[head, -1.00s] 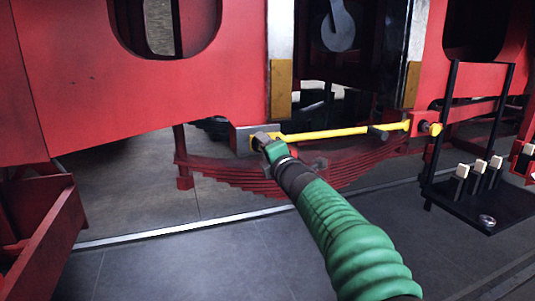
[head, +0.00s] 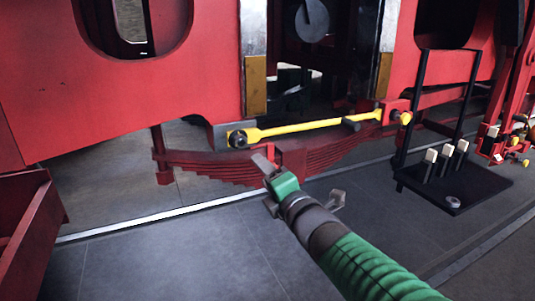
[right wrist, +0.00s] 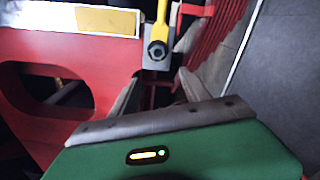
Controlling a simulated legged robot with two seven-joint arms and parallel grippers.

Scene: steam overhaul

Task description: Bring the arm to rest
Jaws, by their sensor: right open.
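My right arm, in a green ribbed sleeve, comes in from the lower right of the head view. Its gripper (head: 268,185) is in front of the red leaf spring, below and apart from the yellow bar (head: 310,127). The bar runs along the red frame, with a dark nut (head: 238,139) at its left end. In the right wrist view the two fingers (right wrist: 158,92) stand wide apart with nothing between them. The nut (right wrist: 158,50) and bar (right wrist: 162,14) lie beyond the fingertips. My left gripper is in neither view.
The red locomotive frame (head: 150,75) fills the back, with the leaf spring (head: 210,168) under it. A black rack (head: 470,192) with several pale-topped blocks stands at the right. A red structure (head: 30,225) is at the left. Grey floor (head: 190,255) lies open in front.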

